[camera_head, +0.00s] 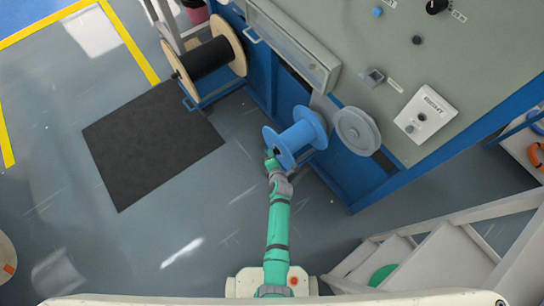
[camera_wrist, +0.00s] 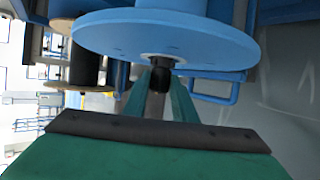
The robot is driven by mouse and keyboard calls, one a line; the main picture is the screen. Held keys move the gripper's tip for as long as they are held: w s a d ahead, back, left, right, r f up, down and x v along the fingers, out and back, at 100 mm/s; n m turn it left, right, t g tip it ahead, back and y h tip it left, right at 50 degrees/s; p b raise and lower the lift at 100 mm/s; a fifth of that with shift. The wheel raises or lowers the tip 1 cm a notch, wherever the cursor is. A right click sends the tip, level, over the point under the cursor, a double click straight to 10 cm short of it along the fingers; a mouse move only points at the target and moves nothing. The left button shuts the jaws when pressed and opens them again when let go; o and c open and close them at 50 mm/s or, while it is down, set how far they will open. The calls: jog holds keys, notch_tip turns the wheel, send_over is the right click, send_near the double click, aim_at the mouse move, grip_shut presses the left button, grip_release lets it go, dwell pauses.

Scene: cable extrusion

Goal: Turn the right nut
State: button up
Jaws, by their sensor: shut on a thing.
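The blue spool (camera_head: 296,137) is mounted on the front of the blue machine; its flange (camera_wrist: 165,38) fills the top of the wrist view. A dark nut (camera_wrist: 160,76) sits at the hub in the middle of that flange. My gripper (camera_head: 271,159) is at the spool's near face. In the wrist view my green gripper fingers (camera_wrist: 158,90) stand on either side of the nut and are shut on it. In the head view the nut is too small and partly covered by the gripper to make out clearly.
A wooden-flanged spool with black cable (camera_head: 207,58) stands at the upper left. A grey wheel (camera_head: 356,131) is right of the blue spool. White steps (camera_head: 420,255) stand at lower right. A dark mat (camera_head: 150,140) lies on the clear floor to the left.

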jog(key=shift+d, duration=0.15)
jog(key=o, duration=1)
jog(key=shift+o, duration=0.2)
jog(key=a+v, duration=0.1)
jog(key=v, duration=0.9)
jog(key=shift+s+d+r, duration=0.25)
jog(key=shift+d, duration=0.25)
